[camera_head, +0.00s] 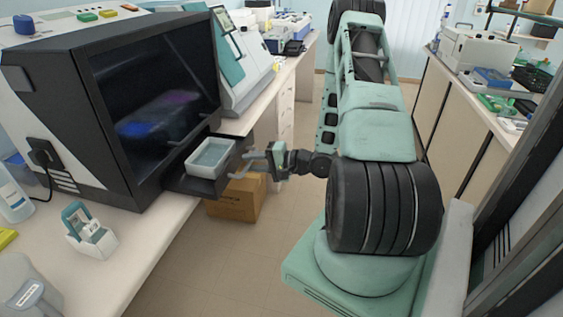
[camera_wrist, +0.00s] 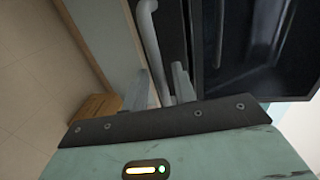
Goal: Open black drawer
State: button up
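The black drawer (camera_head: 190,184) sticks out of the lower front of the big black-fronted machine (camera_head: 150,95). A white tray (camera_head: 209,158) with clear, pale liquid sits in it. A grey bar handle (camera_wrist: 151,42) is on the drawer's front. My gripper (camera_head: 257,160) is at the drawer's front, by the handle. In the wrist view, my gripper's two fingers (camera_wrist: 163,88) stand apart, with the handle's bar running down between them. A narrow gap shows on the bar's left side; contact on the right is unclear.
A cardboard box (camera_head: 236,198) stands on the floor below the drawer. A small white holder with a teal part (camera_head: 89,232) and bottles are on the near-left bench. A teal-white device (camera_head: 240,60) stands behind the machine. The floor between the benches is clear around my base.

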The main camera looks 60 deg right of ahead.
jog(key=b+v, duration=0.2)
jog(key=v, duration=1.4)
